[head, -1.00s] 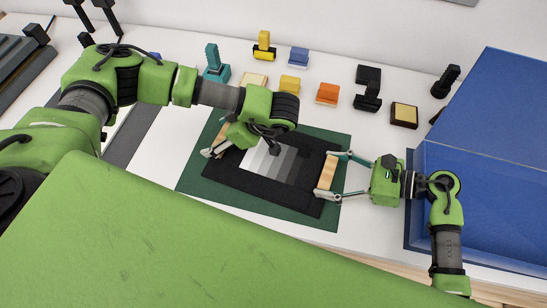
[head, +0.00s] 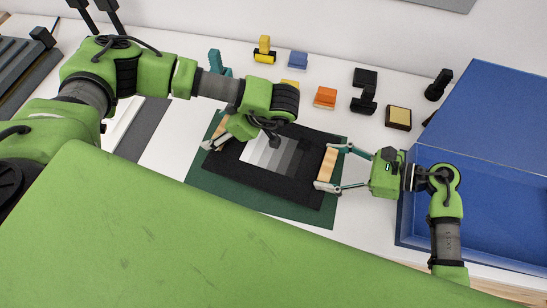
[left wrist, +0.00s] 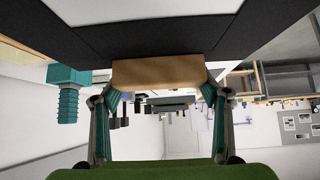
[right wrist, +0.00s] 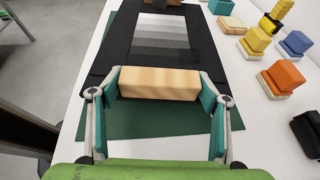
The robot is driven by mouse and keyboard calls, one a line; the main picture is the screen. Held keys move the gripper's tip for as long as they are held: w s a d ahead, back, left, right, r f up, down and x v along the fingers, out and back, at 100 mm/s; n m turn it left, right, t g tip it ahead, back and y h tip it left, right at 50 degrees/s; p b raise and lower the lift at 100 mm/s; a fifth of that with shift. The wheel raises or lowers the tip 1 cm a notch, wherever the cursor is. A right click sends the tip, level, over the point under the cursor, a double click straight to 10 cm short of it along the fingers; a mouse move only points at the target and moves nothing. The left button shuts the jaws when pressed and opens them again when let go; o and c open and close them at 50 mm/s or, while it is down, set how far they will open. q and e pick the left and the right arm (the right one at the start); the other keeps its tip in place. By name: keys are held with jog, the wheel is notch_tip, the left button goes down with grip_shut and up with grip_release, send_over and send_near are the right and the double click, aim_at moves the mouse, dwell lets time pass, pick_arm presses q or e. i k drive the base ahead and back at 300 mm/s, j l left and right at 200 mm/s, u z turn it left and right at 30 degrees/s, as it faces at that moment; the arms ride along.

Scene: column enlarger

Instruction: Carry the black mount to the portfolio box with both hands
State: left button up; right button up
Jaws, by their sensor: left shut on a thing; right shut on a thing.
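The black mount (head: 265,188), with a grey stepped print in its middle, is held level over a green mat (head: 283,211) and appears slightly above it. It has a wooden grip block at each end. My left gripper (head: 217,136) is shut on the left block, partly hidden by my arm; the left wrist view shows this block (left wrist: 160,71) between the fingers. My right gripper (head: 326,167) is shut on the right block (right wrist: 158,84), clear in the right wrist view. The blue portfolio box (head: 480,205) stands open at the right, its lid raised behind.
Behind the mount stand a teal stamp-like piece (head: 216,63), yellow (head: 264,50), blue (head: 298,60) and orange (head: 325,97) blocks, black pieces (head: 364,101) and a dark box with a yellow top (head: 398,117). White table shows between mat and box.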

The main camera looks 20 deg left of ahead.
aim_at(473, 212)
jog(key=k+l, duration=0.2)
jog(key=k, duration=0.2)
jog(key=k+l, duration=0.2)
jog(key=k, duration=0.7)
